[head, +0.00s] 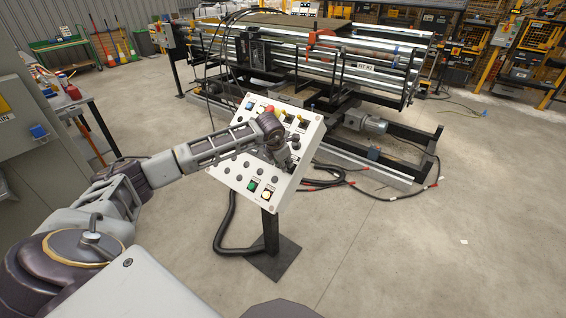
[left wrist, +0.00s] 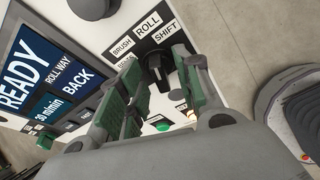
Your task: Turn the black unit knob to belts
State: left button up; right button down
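The white control panel (head: 312,135) stands tilted on a post in the head view, with several buttons and knobs. My left gripper (head: 284,158) is at the panel's right half and hides part of it. In the left wrist view a black knob (left wrist: 158,72) shows between and just past the fingertips of my left gripper (left wrist: 157,78). The green-padded fingers are apart, with a gap to the knob on each side; contact cannot be told. Labels reading BRUSH and ROLL SHIFT (left wrist: 150,28) lie around the knob. My right gripper is not in view.
A display (left wrist: 45,75) reading READY and ROLL WAY BACK is beside the fingers in the left wrist view. A green button (left wrist: 162,125) is partly hidden below the knob. Behind the panel stands a roller machine (head: 300,50). Black cables (head: 225,225) lie around the post (head: 270,230).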

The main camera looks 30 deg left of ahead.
pick_arm(q)
jog(key=shift+f, duration=0.15)
grip_shut()
